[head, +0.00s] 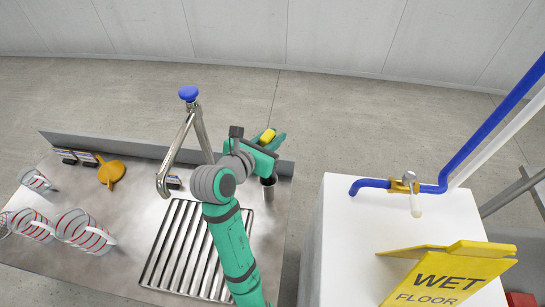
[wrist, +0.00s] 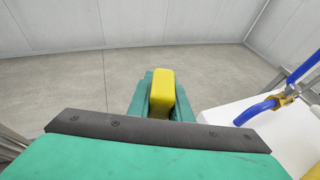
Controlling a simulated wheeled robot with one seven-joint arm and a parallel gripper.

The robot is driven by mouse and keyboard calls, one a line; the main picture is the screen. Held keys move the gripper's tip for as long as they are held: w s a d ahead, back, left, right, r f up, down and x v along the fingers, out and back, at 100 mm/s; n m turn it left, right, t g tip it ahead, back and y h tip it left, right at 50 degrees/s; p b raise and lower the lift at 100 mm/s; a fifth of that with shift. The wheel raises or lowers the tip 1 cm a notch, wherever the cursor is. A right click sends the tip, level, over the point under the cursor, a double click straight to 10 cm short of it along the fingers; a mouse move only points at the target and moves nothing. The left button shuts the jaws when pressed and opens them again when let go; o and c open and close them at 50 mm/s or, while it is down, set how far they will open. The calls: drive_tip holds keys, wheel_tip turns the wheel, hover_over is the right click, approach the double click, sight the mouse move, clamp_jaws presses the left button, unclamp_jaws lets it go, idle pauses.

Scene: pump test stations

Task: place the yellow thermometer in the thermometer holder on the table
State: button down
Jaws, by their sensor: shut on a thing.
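The yellow thermometer (head: 267,135) is held in my gripper (head: 271,140), which is shut on it. Only its yellow block-like end shows. It also shows between the green fingers in the wrist view (wrist: 161,91), with its lower part hidden. A small grey metal cup (head: 268,190), which looks like the thermometer holder, stands near the right end of the steel table (head: 110,235) in the head view. My gripper is above and just beyond this cup in the picture, with the thermometer apart from it. The wrist view does not show the cup.
A steel tap (head: 197,130) with a blue knob rises left of my arm, behind a slotted drain grate (head: 185,245). Red-striped clear jugs (head: 85,232) and an orange object (head: 110,172) are on the left. A white cabinet (head: 345,230) with a blue pipe stands right, beyond a gap.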

wheel_tip(320, 180, down, 8)
drive_tip(key=shift+f, duration=0.2)
idle(0.3)
drive_tip(key=shift+f, duration=0.2)
drive_tip(key=c, duration=1.6)
unclamp_jaws()
drive_tip(key=v, duration=1.2)
drive_tip(key=shift+s+r, duration=0.1)
drive_tip(key=shift+r, duration=0.1)
